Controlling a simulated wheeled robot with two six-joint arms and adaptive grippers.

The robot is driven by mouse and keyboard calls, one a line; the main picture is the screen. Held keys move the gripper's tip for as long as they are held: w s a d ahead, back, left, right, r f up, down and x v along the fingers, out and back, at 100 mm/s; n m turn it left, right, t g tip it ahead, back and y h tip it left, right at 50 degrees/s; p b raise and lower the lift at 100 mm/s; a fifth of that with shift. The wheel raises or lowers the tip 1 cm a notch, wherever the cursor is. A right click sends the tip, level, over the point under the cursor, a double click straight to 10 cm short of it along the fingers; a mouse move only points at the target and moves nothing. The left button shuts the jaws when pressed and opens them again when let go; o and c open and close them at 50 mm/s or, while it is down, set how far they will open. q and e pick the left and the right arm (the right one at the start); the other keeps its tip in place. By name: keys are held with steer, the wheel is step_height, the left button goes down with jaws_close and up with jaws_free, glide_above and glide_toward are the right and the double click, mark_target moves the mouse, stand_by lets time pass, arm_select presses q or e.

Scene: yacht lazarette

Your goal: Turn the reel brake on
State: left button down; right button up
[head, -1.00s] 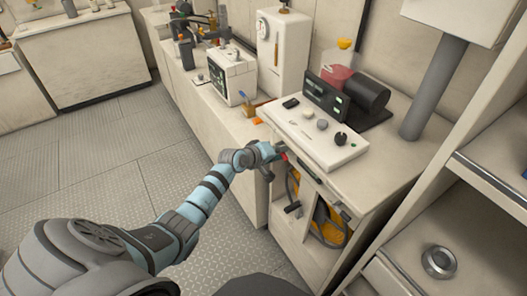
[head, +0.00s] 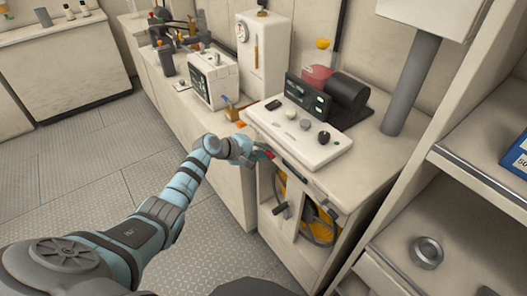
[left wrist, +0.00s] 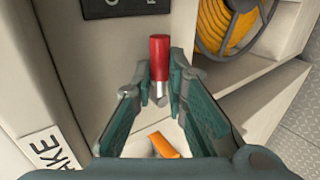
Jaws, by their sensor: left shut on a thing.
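The brake lever has a red grip (left wrist: 159,55) and a metal shaft. In the head view, my left gripper (head: 258,152) is at the cabinet front, below the edge of the white control panel (head: 300,145). A little red shows beside its fingers. My right gripper is not in view.
Yellow hose reels sit in the open cabinet bays; one (head: 321,222) shows below the panel, and one (left wrist: 228,22) in the wrist view. A small orange piece (left wrist: 164,145) shows between the fingers. Shelves (head: 480,180) stand at right. The floor (head: 85,165) at left is clear.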

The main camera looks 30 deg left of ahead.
arm_select(q)
steer(key=shift+r, duration=0.1)
steer(key=c, duration=1.6)
jaws_free()
steer(key=v, duration=1.2)
steer(key=shift+a, duration=0.1)
